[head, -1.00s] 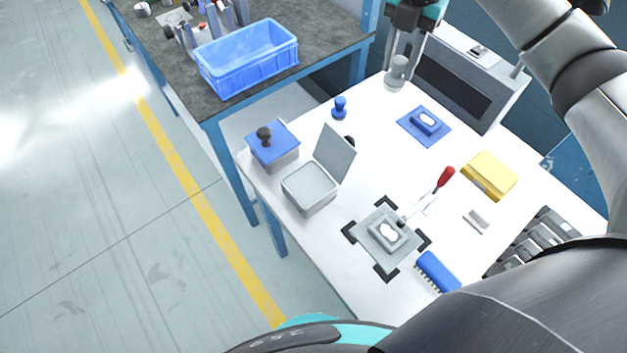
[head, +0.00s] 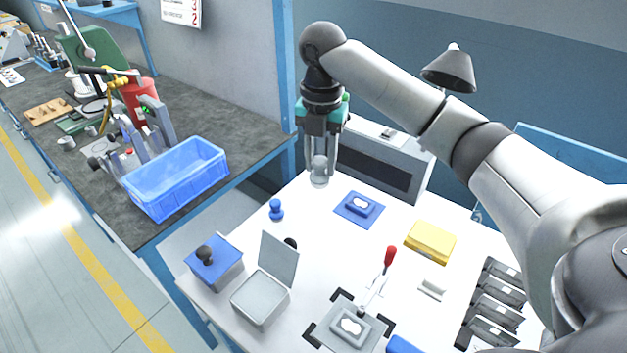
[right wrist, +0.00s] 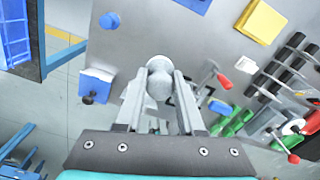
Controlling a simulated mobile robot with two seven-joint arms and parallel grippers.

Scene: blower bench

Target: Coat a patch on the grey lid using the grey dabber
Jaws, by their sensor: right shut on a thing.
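My right gripper (head: 319,166) is shut on the grey dabber (head: 319,179), which has a rounded end, above the far left part of the white table. In the right wrist view the dabber (right wrist: 158,82) sits between the fingertips. A grey lid-like piece (head: 335,333) with a white patch on top lies on a grey plate between black corner brackets, near the front. A red-handled clamp (head: 388,258) reaches toward it. An open grey box (head: 261,297) with its cover (head: 280,258) raised stands to its left. My left gripper is not in view.
A blue-topped box (head: 225,262) with a dark knob, a blue dabber (head: 276,210), a blue piece (head: 362,205) on a blue mat and a yellow block (head: 430,242) stand around. Dark racks (head: 492,312) are at right. A blue crate (head: 176,180) is on the neighbouring bench.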

